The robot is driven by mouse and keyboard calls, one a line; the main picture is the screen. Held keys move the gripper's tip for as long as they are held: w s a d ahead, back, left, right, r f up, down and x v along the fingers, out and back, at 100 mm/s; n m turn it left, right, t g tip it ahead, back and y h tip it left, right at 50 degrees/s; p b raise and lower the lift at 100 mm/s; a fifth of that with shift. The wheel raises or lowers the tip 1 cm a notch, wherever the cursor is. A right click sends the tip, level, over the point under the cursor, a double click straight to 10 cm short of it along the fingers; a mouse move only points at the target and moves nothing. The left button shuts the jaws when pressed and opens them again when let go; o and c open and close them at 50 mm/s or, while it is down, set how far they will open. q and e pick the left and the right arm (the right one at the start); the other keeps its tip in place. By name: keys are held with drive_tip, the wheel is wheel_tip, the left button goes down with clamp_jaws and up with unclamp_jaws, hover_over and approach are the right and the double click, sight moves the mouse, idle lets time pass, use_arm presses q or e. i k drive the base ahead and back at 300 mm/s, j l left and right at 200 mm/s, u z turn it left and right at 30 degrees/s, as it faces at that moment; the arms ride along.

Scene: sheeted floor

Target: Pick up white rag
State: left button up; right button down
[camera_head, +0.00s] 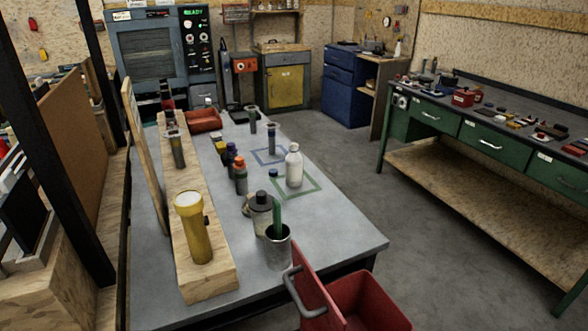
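I cannot make out a white rag for certain in the head view. A small pale patch shows beside a grey-capped container (261,212) on the grey table (335,235), but I cannot tell what it is. A white bottle (294,168) stands upright on the table inside a green square outline. Neither of my grippers is in view.
A yellow flashlight (193,228) stands on a wooden plank along the table's left. A metal cup (278,247) holds a green item near the front. A red bin (365,303) is below the front edge. A green workbench (485,142) is at right, with open floor between.

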sight(216, 137)
drive_tip(key=k, duration=0.5)
drive_tip(key=k+z, duration=0.15)
drive_tip(key=z, duration=1.55)
drive_tip(key=i+l+z, duration=0.1)
drive_tip(key=i+z, duration=0.35)
drive_tip(key=i, duration=1.1)
drive_tip(key=i+j+u, duration=0.2)
drive_tip(key=i+u, duration=1.15)
drive_tip(key=i+l+u, duration=0.25)
drive_tip(key=u, duration=0.2)
drive_tip(key=i+j+u, duration=0.25)
drive_tip(key=i+u, duration=0.2)
drive_tip(key=i, duration=0.25)
drive_tip(key=i+u, duration=0.4)
drive_tip(key=i, duration=0.35)
drive_tip(key=i+l+u, duration=0.2)
drive_tip(key=i+u, duration=0.25)
drive_tip(key=i, duration=0.3)
drive_tip(key=i+l+u, duration=0.1)
drive_tip(key=i, duration=1.5)
drive_tip(key=i+u, duration=0.4)
drive_tip(key=i+l+u, duration=0.1)
drive_tip(key=i+u, duration=0.3)
